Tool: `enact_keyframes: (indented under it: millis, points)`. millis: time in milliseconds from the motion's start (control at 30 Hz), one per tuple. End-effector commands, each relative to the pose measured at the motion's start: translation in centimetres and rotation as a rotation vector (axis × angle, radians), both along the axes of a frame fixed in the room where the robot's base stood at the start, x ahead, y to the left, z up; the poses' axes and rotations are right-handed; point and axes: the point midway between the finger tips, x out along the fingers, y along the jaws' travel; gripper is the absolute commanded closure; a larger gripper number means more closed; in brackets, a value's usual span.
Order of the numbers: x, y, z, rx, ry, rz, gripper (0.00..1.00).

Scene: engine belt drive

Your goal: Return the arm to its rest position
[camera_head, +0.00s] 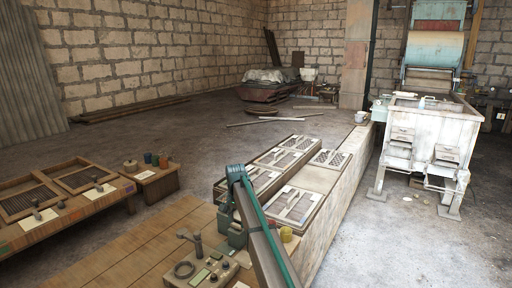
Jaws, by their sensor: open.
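My gripper is not visible in the head view, and I cannot make out any part of my arm for certain. A green machine (237,178) with a long dark beam (262,240) edged in green stands at the near middle. The beam slants down to the right and leaves the picture at the bottom edge. Whether this machine is the belt drive I cannot tell.
A long bench (335,195) bears several framed grids. A small control box (200,272) sits at the near edge. A low wooden table (75,205) stands at left, a white metal machine (430,135) at right. The floor (210,130) between is mostly clear.

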Motion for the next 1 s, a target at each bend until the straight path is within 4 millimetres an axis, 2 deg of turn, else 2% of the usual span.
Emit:
enact_keyframes:
  millis: [33,167,267,467,600,800,1000]
  points:
    - [-1.4,-1.0,-1.3,-0.001,0.003,0.009,0.49]
    - [-3.9,-3.6,-4.4,0.000,0.003,0.045,0.49]
    - [-6.8,-6.1,-7.4,-0.001,0.004,0.082,0.49]
    - [-15.8,-12.9,-14.8,-0.001,0.004,0.188,0.49]
    - [-23.1,-17.3,-19.2,-0.001,0.004,0.273,0.49]
    - [-32.3,-21.6,-23.0,-0.002,0.001,0.380,0.49]
    - [-39.9,-24.3,-24.9,-0.001,-0.001,0.464,0.49]
